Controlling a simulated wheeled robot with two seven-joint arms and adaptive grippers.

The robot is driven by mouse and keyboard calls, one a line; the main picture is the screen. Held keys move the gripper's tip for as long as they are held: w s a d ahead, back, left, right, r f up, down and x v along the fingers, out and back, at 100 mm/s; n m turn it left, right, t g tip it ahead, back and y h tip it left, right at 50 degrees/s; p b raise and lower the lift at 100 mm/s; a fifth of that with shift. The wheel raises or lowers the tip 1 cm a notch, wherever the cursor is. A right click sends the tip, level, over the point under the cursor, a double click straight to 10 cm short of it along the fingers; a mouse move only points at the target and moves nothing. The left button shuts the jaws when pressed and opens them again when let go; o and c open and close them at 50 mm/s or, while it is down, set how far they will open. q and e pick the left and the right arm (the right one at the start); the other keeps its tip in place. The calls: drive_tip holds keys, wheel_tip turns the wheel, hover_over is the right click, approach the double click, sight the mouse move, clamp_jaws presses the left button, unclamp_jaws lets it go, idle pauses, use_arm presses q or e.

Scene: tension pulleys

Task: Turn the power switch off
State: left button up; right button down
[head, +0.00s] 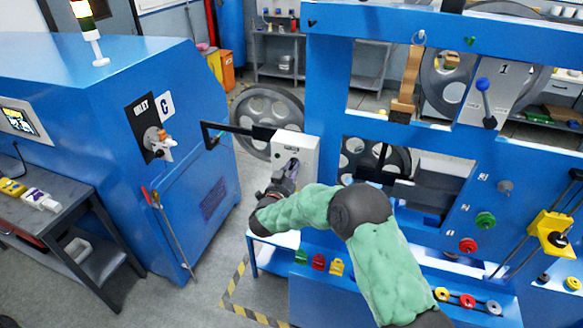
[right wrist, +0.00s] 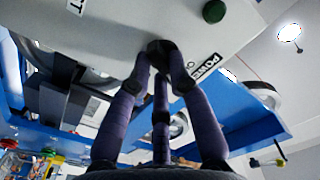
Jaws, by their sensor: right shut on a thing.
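The power switch is a dark knob (right wrist: 158,47) on the underside-looking face of a light grey control box (head: 302,147) in the right wrist view. A label reading "POWER" and part of an "O" (right wrist: 204,68) lies beside it. My right gripper (head: 290,168) is at the front of the box. In the right wrist view its purple-grey fingers (right wrist: 160,72) are closed around the knob, and their tips cover part of it. The knob's exact angle is hard to tell. My left gripper is not in view.
A green button (right wrist: 213,11) is on the same box face. A black bracket (head: 235,130) joins the box on the left. A blue cabinet (head: 215,165) stands left, and a blue frame (head: 330,60) with pulley wheels stands right. Coloured parts (head: 318,262) sit on the ledge below.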

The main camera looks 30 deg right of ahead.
drive_tip(key=shift+n+p, duration=0.9)
drive_tip(key=shift+n, duration=1.3)
drive_tip(key=c, duration=1.1)
unclamp_jaws()
drive_tip(key=shift+c, duration=0.2)
drive_tip(key=shift+r, duration=0.1)
drive_tip(key=v, duration=1.2)
